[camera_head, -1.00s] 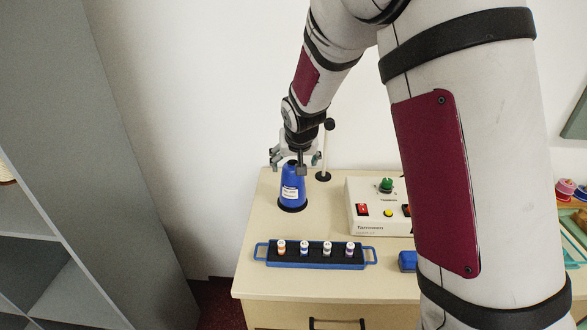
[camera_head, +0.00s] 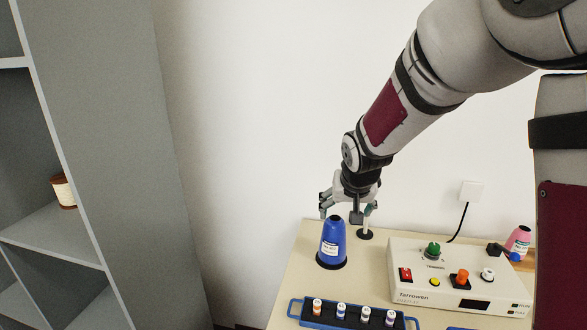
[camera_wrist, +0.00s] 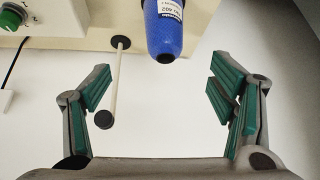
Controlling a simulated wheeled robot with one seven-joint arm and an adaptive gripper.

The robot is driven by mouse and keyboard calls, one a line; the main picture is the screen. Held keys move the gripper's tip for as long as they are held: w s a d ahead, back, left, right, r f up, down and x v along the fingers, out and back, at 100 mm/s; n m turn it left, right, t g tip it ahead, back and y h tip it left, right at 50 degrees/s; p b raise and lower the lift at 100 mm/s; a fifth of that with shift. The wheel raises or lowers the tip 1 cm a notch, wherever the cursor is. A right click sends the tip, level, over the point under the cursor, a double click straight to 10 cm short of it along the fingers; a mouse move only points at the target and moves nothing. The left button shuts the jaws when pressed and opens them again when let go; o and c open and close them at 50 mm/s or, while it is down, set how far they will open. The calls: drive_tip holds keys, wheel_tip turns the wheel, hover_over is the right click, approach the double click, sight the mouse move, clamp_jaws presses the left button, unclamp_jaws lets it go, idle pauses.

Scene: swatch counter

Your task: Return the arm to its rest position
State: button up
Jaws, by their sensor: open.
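My gripper (camera_head: 347,205) is open and empty in the head view, just above the top of a blue cone-shaped bottle (camera_head: 332,243). The bottle stands upright on a black base at the back left of the counter (camera_head: 292,280). In the wrist view my gripper (camera_wrist: 165,95) has its green-padded fingers spread wide. The blue bottle (camera_wrist: 163,28) lies beyond the fingertips in that view, apart from them. My arm reaches in from the upper right.
A thin post (camera_wrist: 114,85) on a black foot stands beside the bottle, close to my gripper. A control box (camera_head: 450,285) with knobs is to the right. A blue-handled tray (camera_head: 293,308) holds several small vials in front. A pink bottle (camera_head: 518,240) stands farther right. Grey shelves (camera_head: 120,150) rise at left.

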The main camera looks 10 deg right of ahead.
drive_tip(key=s+d+r, duration=0.1)
drive_tip(key=s+r, duration=0.4)
drive_tip(key=s, duration=0.3)
drive_tip(key=s+r, duration=0.4)
drive_tip(key=s, duration=0.4)
drive_tip(key=s+r+n+g, duration=0.1)
drive_tip(key=s+n, duration=0.1)
drive_tip(key=s, duration=1.5)
drive_tip(key=shift+a+y, duration=0.15)
drive_tip(key=shift+y, duration=0.25)
drive_tip(key=shift+w+r, duration=0.1)
drive_tip(key=shift+r, duration=0.05)
